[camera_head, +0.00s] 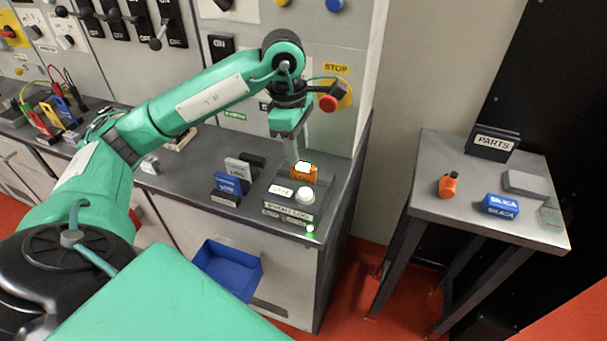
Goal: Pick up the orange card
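The orange card (309,176) stands upright at the right end of the grey counter, behind a small panel with a white round button (305,194). My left gripper (301,160) points down from above, with its fingertips at the top of the card. A bright white patch covers the card's upper part. The fingers overlap in this view, so I cannot tell whether they are open or shut, or touching the card. My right gripper is not in view.
Blue and grey cards (228,182) stand left of the orange card. A red stop button (328,103) is on the wall close behind my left wrist. A blue bin (228,268) is below the counter front. A side table (465,209) at right holds an orange bottle and a blue box.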

